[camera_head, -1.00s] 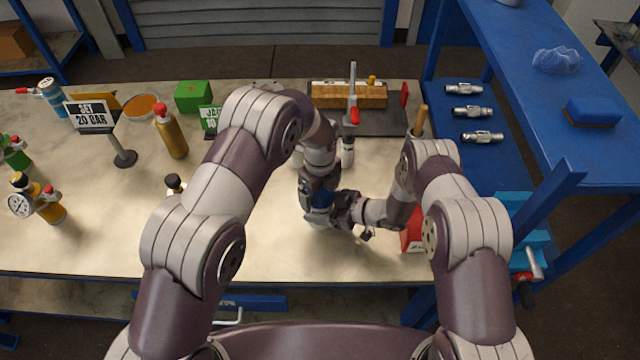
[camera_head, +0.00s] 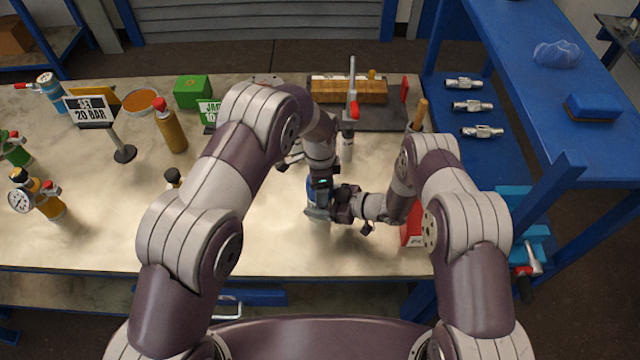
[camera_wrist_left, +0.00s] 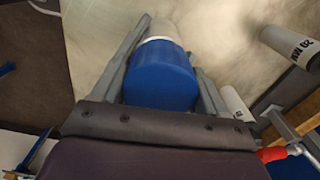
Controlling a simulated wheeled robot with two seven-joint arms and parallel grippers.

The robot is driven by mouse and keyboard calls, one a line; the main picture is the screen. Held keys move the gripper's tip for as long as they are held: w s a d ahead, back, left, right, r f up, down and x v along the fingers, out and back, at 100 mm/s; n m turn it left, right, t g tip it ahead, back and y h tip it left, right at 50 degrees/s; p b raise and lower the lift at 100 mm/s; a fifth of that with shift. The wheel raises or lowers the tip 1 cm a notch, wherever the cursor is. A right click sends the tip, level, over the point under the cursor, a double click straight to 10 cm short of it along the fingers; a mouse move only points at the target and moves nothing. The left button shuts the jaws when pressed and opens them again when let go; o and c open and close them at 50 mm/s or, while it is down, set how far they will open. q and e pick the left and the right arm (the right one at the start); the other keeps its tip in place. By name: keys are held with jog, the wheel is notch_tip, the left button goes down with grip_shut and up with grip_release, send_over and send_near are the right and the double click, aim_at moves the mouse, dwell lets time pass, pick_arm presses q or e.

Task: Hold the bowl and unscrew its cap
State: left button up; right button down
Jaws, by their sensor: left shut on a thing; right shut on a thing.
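The bowl (camera_head: 316,214) is a pale, short cylinder above the bench in the middle of the head view, mostly hidden by my grippers. Its blue cap (camera_head: 312,191) is above it, under my left gripper. In the left wrist view the blue cap (camera_wrist_left: 160,76) lies between the two grey fingers, with the pale bowl (camera_wrist_left: 163,27) beyond it. My left gripper (camera_head: 317,192) comes from above and is shut on the cap. My right gripper (camera_head: 332,207) reaches in from the right and is shut on the bowl. Whether cap and bowl are apart is unclear.
A wooden block (camera_head: 348,90) on a dark board stands behind the grippers. A red box (camera_head: 411,228) is close on the right. Sign stand (camera_head: 122,152), gold bottle (camera_head: 170,126) and green box (camera_head: 192,92) are to the left. Bare bench lies at the front left.

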pick_arm(q)
jog(key=shift+s, duration=0.1)
pick_arm(e)
jog(key=shift+f, duration=0.15)
pick_arm(q)
jog(key=o, duration=1.2)
jog(key=shift+c, duration=0.2)
